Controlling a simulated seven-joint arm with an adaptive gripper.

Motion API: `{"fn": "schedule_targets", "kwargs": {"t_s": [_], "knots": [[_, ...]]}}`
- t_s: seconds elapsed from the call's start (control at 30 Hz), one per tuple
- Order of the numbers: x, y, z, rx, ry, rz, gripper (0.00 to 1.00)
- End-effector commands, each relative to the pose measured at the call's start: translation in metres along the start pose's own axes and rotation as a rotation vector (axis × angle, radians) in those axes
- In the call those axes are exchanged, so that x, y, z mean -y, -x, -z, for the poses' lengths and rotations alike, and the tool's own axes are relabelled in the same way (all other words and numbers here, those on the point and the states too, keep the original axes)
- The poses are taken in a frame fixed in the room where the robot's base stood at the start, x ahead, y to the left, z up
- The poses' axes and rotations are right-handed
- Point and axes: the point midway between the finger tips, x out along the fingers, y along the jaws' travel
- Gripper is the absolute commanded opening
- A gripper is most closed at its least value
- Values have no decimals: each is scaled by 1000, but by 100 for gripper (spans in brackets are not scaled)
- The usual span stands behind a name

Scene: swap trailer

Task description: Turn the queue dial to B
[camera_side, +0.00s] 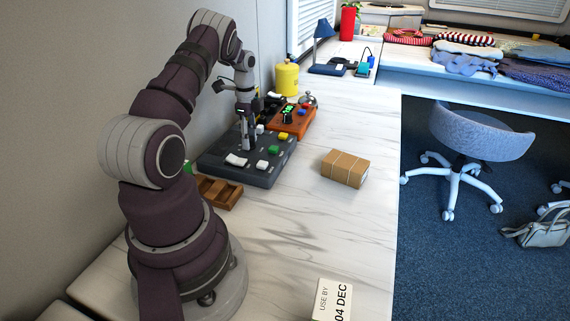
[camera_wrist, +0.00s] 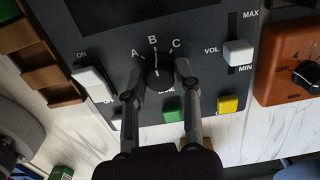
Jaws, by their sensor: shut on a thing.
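The queue dial (camera_wrist: 160,76) is a round black knob on a dark grey panel (camera_wrist: 80,48), with the letters A, B and C in an arc above it. A white line runs from the knob up toward B; I cannot tell how much of it is pointer and how much a printed mark. My gripper (camera_wrist: 161,84) is shut on the dial, one finger on its left side and one on its right. In the side view my gripper (camera_side: 247,145) reaches down to the panel (camera_side: 265,175) and hides the dial.
The panel also has a white ON switch (camera_wrist: 92,82), a VOL slider (camera_wrist: 238,52), a green button (camera_wrist: 174,109) and a yellow button (camera_wrist: 228,104). An orange box (camera_side: 297,121) stands behind it, a wooden rack (camera_side: 222,193) in front. A cardboard box (camera_side: 345,168) lies right on open worktop.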

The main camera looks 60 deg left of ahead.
Motion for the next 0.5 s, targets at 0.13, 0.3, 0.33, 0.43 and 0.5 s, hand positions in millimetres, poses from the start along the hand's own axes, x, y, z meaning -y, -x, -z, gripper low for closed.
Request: {"fn": "schedule_targets", "kwargs": {"t_s": [0.13,0.3,0.33,0.43,0.5], "knots": [[0,1,1,-2,-27,0,0],[0,1,1,-3,-35,0,0],[0,1,1,-3,-35,0,0],[0,1,2,-3,-35,0,0],[0,1,2,-3,-35,0,0]]}}
